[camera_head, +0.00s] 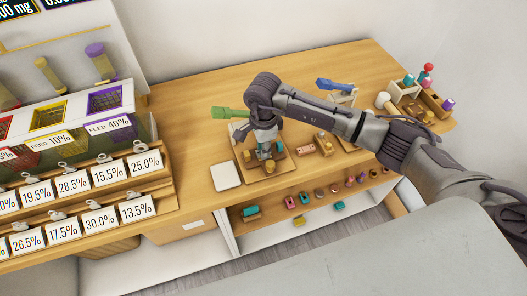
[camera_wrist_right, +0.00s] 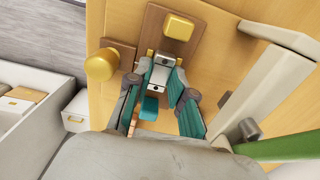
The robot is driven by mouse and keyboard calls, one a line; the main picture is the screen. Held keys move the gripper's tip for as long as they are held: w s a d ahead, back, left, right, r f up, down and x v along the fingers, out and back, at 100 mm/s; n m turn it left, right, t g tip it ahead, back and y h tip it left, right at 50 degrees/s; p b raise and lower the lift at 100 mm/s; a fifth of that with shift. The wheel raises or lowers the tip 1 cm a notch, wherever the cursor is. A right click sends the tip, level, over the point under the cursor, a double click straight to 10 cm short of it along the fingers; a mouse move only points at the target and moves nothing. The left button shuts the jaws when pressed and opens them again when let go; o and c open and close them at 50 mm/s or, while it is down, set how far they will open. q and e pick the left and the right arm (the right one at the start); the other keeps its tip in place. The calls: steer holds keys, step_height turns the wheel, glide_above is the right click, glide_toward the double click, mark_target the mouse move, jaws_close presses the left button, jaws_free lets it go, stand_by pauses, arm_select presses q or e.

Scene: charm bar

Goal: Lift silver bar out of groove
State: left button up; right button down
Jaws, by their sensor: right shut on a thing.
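My right gripper (camera_head: 266,155) reaches down over a wooden board (camera_head: 284,165) with gold parts, at the middle of the table. In the right wrist view, my right gripper (camera_wrist_right: 160,80) has its teal-padded fingers shut on the sides of a small silver bar (camera_wrist_right: 163,60). The bar sits over the brown board (camera_wrist_right: 204,22), between the fingertips, in line with a gold block (camera_wrist_right: 179,27). A teal piece (camera_wrist_right: 149,108) shows below it, between the fingers. The fingers hide the groove, so I cannot tell whether the bar is clear of it. My left gripper is in neither view.
A grey press with a green handle (camera_head: 228,112) stands close beside the gripper; a blue-handled press (camera_head: 335,84) is further right. A gold knob (camera_wrist_right: 101,66) is near the fingers. A white square plate (camera_head: 225,176) lies left. Small coloured pieces fill the lower shelf (camera_head: 268,211).

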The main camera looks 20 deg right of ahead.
steer(key=shift+r+p, duration=1.4)
steer(key=shift+r, duration=1.65)
steer(key=shift+d, duration=0.1)
